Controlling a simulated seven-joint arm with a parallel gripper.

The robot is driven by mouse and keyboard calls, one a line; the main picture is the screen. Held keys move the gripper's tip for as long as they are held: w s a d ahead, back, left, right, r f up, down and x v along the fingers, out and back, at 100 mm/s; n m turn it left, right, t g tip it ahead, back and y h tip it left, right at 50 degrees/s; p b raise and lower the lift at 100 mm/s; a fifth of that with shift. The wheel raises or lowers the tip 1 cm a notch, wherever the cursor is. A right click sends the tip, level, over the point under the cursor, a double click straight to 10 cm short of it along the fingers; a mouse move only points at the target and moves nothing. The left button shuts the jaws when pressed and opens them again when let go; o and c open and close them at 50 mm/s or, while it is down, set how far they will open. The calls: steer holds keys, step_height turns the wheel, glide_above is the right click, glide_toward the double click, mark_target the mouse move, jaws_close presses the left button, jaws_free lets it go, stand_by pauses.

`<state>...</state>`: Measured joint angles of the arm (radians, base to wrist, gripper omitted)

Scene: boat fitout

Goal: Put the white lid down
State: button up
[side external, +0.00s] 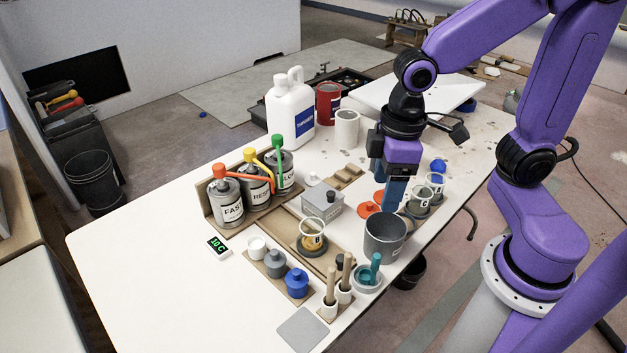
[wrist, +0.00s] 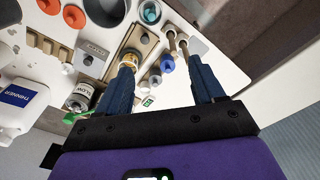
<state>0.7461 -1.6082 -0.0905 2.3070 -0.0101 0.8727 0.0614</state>
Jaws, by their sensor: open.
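A small white round piece (side external: 257,245), which looks like the white lid, sits at the far end of a short wooden rack, beside a grey one (side external: 275,262) and a blue one (side external: 296,283). I cannot tell whether it is a loose lid or sits on a jar. My gripper (side external: 393,200) is well to the right of it, pointing down behind the grey bucket, with its fingertips partly hidden. In the wrist view my gripper (wrist: 162,66) has its two blue fingers wide apart, with nothing held between them.
A grey bucket (side external: 384,240) stands close in front of my gripper. Orange-red lids (side external: 368,208) and labelled cups (side external: 419,201) lie near it. Capped cans (side external: 229,204), a thinner jug (side external: 290,112) and a grey box (side external: 322,200) stand further left. The table's left front (side external: 150,265) is clear.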

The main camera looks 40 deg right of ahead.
steer(key=w+a+f+m, duration=0.1)
steer(key=w+m, duration=0.2)
steer(key=w, duration=0.7)
steer(key=m+t+h, duration=0.1)
steer(key=m, duration=1)
glide_above(313, 173)
steer(key=s+a, duration=0.1)
steer(key=s, duration=0.1)
step_height(313, 173, down, 12)
steer(key=f, duration=0.5)
steer(key=w+f, duration=0.1)
steer(key=f, duration=0.5)
steer(key=w+d+f, duration=0.1)
steer(key=f, duration=0.4)
steer(key=shift+f, duration=0.3)
steer(key=c, duration=0.8)
steer(key=shift+r, duration=0.1)
steer(key=shift+c, duration=0.3)
